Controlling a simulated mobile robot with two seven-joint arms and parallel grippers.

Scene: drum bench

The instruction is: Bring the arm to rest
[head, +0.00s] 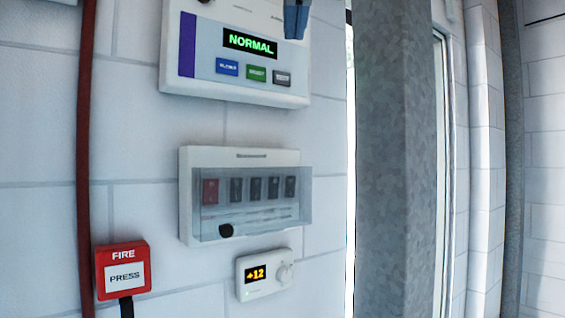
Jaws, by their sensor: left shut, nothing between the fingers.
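My left gripper (296,20) shows at the top edge, in front of the upper right part of the alarm panel (205,60). Only its blue fingers are in view, pointing down. They are shut with nothing between them. I cannot tell whether they touch the panel. The rest of my left arm is out of the picture. My right gripper is not in view.
The panel's display reads NORMAL. Below it is a switch box (187,195) with a clear cover, then a thermostat (266,290) showing +12. A red FIRE box (122,255) and red pipe (84,130) are at left. A grey column (395,160) stands right.

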